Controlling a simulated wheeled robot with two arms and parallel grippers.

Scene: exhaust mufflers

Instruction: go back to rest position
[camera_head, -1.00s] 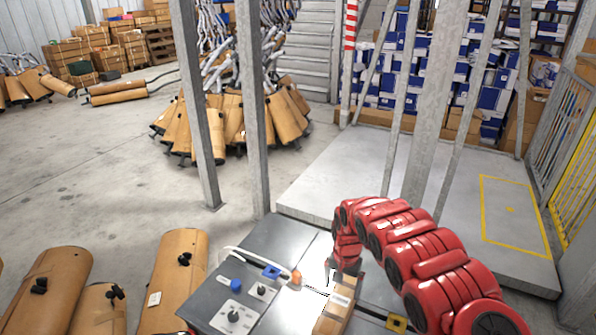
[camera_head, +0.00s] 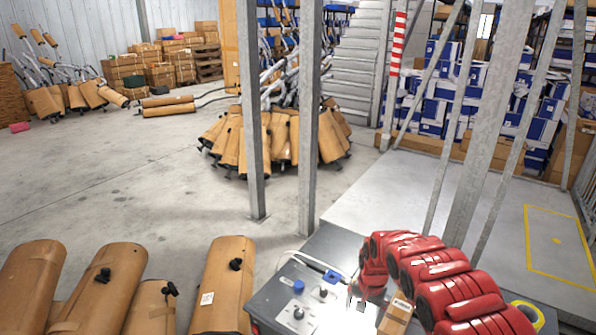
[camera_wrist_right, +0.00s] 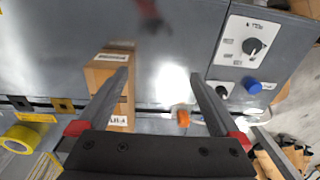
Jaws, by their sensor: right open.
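My right gripper (camera_head: 360,298) is at the end of the red arm, above the grey worktop (camera_head: 325,250) in the head view. In the right wrist view its two dark fingers (camera_wrist_right: 158,74) are spread wide with nothing between them. A small cardboard box (camera_head: 396,319) with a white label stands on the worktop, just right of the gripper. In the wrist view the box (camera_wrist_right: 106,78) lies partly behind the left finger; I see no grip on it. My left gripper is not in view.
Control knobs and a blue button (camera_wrist_right: 253,85) are on the worktop's side near the gripper. A yellow tape roll (camera_wrist_right: 20,139) lies at the other side. Metal posts (camera_head: 308,130) rise behind the worktop. Wrapped mufflers (camera_head: 222,285) stand at front left.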

